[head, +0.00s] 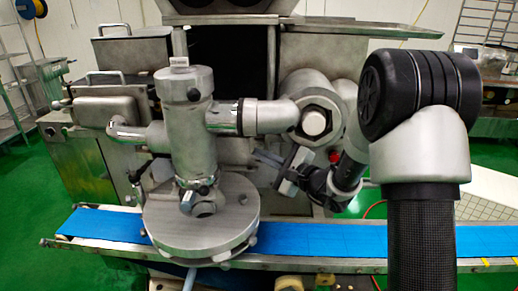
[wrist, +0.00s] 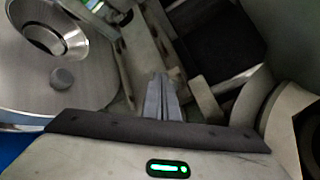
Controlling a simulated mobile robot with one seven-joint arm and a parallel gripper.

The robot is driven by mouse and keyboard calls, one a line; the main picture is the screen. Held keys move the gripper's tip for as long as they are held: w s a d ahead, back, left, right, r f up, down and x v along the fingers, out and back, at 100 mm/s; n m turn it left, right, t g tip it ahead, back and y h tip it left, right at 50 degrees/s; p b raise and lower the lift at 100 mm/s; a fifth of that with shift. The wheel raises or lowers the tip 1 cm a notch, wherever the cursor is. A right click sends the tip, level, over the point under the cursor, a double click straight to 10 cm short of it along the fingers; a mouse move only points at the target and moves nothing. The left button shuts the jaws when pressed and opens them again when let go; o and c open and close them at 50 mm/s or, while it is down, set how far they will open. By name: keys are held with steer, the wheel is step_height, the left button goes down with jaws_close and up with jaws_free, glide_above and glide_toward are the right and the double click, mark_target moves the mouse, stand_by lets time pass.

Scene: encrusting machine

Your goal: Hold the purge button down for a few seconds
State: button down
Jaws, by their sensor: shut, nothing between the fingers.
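My gripper (head: 268,158) is in front of the machine, between the upright steel cylinder and my own arm, with its fingers pointing left. In the wrist view its fingers (wrist: 162,88) are together with nothing between them. No button labelled as purge can be made out in either view. A small red round part (head: 335,155) shows on the machine just right of my gripper, partly hidden by my arm; I cannot tell whether it is the purge button. I cannot tell whether the fingertips touch anything.
The steel cylinder (head: 190,135) stands on a round head (head: 203,228) above the blue conveyor belt (head: 100,225), left of my gripper. A large pipe fitting (head: 316,122) is close above my gripper. In the wrist view, metal bars and the round plate (wrist: 60,85) crowd the fingers.

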steer(key=shift+w+d+r+b, duration=0.15)
steer(key=shift+w+r+b, duration=0.2)
steer(key=shift+w+r, duration=0.25)
stand_by(3.8)
steer(key=shift+s+r+b, duration=0.1)
steer(key=shift+s+b, duration=0.05)
steer(key=shift+b, duration=0.15)
stand_by(0.3)
steer(key=s, duration=0.1)
steer(key=s+b, duration=0.1)
steer(key=s, duration=0.1)
steer(key=s+b, duration=0.1)
steer(key=s, duration=0.1)
steer(key=shift+f, duration=0.4)
steer(key=shift+s+a, duration=0.1)
steer(key=shift+a, duration=0.1)
